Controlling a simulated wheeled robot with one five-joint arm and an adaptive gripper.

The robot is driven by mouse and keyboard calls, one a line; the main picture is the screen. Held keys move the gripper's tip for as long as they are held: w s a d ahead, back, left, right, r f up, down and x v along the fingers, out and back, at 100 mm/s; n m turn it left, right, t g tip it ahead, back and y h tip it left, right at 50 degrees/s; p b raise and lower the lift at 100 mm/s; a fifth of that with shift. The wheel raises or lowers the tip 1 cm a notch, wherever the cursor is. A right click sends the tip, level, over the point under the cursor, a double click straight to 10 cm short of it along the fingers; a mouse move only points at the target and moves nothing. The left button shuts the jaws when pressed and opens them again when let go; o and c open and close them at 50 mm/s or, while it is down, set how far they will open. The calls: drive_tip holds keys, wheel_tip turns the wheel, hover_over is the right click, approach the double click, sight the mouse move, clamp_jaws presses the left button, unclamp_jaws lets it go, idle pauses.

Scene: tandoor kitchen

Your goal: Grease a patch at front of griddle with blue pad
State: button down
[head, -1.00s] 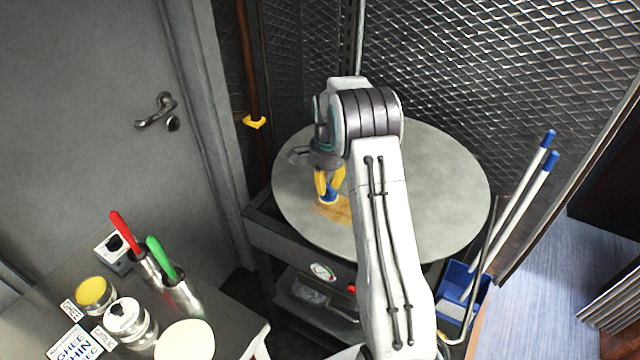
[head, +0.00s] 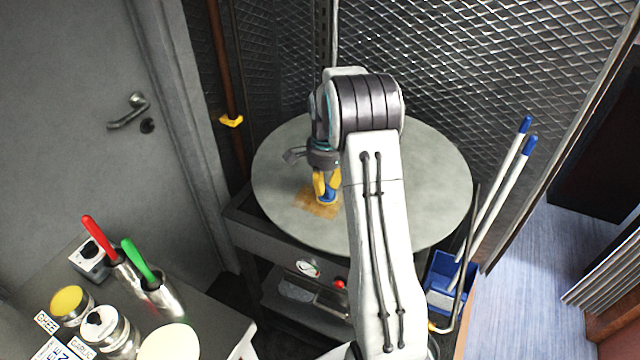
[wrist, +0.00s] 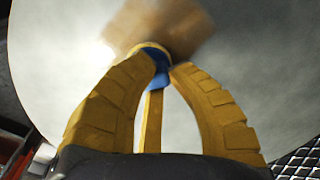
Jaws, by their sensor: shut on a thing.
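The round grey griddle (head: 430,190) stands on a dark cart against the mesh wall. My gripper (head: 326,190) is over its front left part, with yellow fingers shut on the blue pad (head: 327,196). A brown greased patch (head: 312,203) lies on the griddle around and left of the pad. The patch also shows in the wrist view (wrist: 165,22). Whether the pad presses on the griddle is hard to tell. My arm hides the griddle's front middle.
A counter at the lower left holds a red-handled tool (head: 98,238), a green-handled tool (head: 138,259) and labelled jars (head: 105,330). A blue bin (head: 442,283) and two white poles with blue tips (head: 505,185) stand right of the cart. The griddle's right side is clear.

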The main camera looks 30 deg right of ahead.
drive_tip(key=shift+s+f, duration=0.15)
drive_tip(key=shift+s, duration=0.1)
drive_tip(key=shift+s+d+b, duration=0.35)
drive_tip(key=shift+s+d, duration=0.2)
drive_tip(key=shift+s, duration=0.25)
drive_tip(key=shift+s+d+b, duration=0.3)
drive_tip(key=shift+s+d, duration=0.25)
drive_tip(key=shift+s, duration=0.2)
drive_tip(key=shift+r, duration=0.25)
drive_tip(key=shift+w+r+p, duration=0.1)
drive_tip(key=shift+r+p, duration=2.25)
drive_tip(key=shift+r, duration=0.6)
drive_tip(key=shift+r, duration=0.1)
wheel_tip(320, 180, up, 3)
drive_tip(key=shift+f+p, duration=0.1)
drive_tip(key=shift+p, duration=1.05)
